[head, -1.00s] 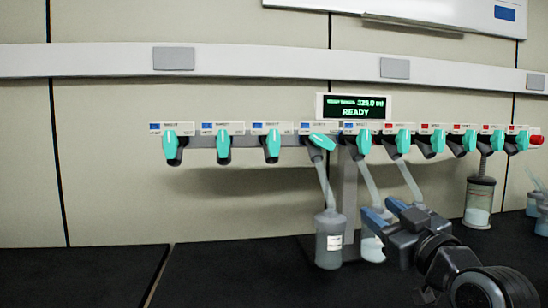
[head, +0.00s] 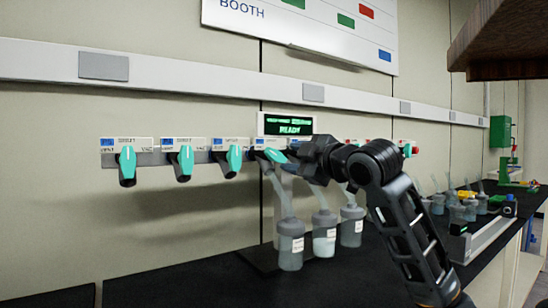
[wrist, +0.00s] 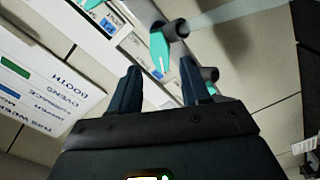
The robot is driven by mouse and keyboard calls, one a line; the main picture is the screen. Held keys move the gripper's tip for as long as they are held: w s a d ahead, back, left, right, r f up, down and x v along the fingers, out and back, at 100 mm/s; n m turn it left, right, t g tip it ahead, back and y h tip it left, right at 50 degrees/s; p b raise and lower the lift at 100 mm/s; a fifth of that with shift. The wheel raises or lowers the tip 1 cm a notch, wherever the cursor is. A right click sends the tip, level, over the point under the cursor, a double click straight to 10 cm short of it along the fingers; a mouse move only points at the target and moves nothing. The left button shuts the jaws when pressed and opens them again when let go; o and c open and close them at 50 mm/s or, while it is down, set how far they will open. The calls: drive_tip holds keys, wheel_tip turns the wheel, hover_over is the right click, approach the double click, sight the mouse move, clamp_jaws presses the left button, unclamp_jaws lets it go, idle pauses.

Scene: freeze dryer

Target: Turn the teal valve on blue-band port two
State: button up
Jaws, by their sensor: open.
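A row of teal valves runs along the ports in the head view. The blue-band valves there are the leftmost (head: 127,162), the second from left (head: 186,160), the third (head: 234,158) and a fourth (head: 271,155), whose handle lies sideways. Port numbers are too small to read, so I cannot tell which is two. My gripper (wrist: 160,72) is open and empty. In the wrist view a teal valve handle (wrist: 159,52) shows beyond the gap between the fingers, apart from them. A second teal handle shows partly behind the right finger.
Grey bottles (head: 290,243) hang under the ports on hoses, below my gripper. A lit READY display (head: 287,125) is just above. The black bench (head: 190,282) is clear at the left front. More bottles (head: 457,208) stand far right.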

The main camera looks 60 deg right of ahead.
sight(278, 156)
drive_tip(key=shift+x, duration=2.8)
drive_tip(key=shift+c, duration=0.2)
clamp_jaws()
